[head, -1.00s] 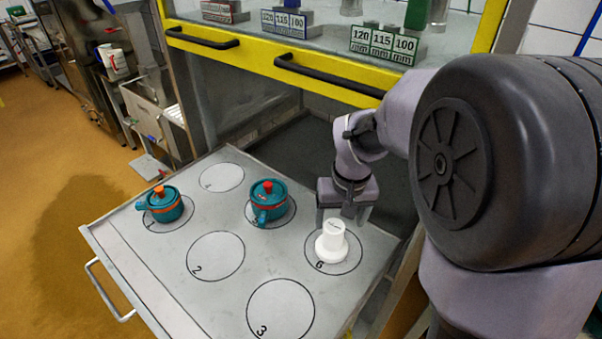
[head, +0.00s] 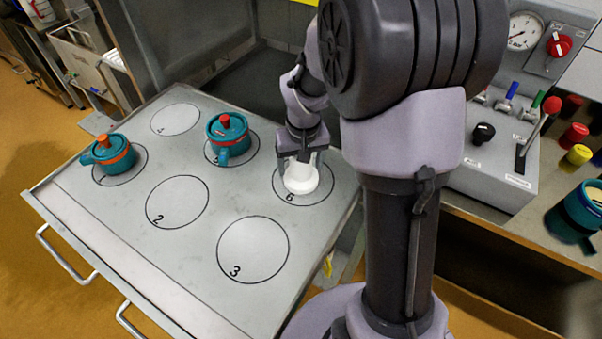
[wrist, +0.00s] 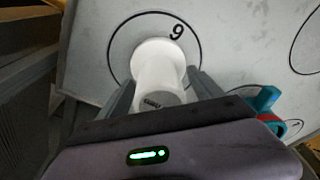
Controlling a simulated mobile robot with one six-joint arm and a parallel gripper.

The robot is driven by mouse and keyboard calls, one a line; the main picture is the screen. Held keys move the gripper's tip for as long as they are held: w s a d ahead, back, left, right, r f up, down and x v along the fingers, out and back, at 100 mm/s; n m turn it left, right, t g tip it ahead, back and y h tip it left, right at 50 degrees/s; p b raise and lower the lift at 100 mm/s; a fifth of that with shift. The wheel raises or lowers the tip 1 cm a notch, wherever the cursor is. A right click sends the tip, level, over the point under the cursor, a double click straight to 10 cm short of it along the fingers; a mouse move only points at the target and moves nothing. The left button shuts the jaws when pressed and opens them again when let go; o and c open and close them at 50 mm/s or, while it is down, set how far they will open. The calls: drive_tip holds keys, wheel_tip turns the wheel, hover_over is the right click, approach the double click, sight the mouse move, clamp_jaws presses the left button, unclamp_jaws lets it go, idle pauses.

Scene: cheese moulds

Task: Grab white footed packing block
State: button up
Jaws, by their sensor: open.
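The white footed packing block (head: 302,183) stands upright inside the circle marked 6 on the grey tray table (head: 120,235). It has a wide round foot and a narrower top. My gripper (head: 301,164) is down at the block from above. In the wrist view the block (wrist: 157,65) lies between the two fingers of my gripper (wrist: 160,80), one on each side. The fingers are open, and I cannot tell whether either touches the block. Part of its upper body is hidden by the gripper in the head view.
Two teal lidded pots stand on the table, one on circle 1 (head: 112,155) and one on circle 5 (head: 228,137). Circles 2, 3 and 4 are empty. A control panel (head: 500,150) with a gauge and levers stands at the right.

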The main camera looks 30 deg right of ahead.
clamp_jaws()
drive_tip(key=shift+r, duration=0.1)
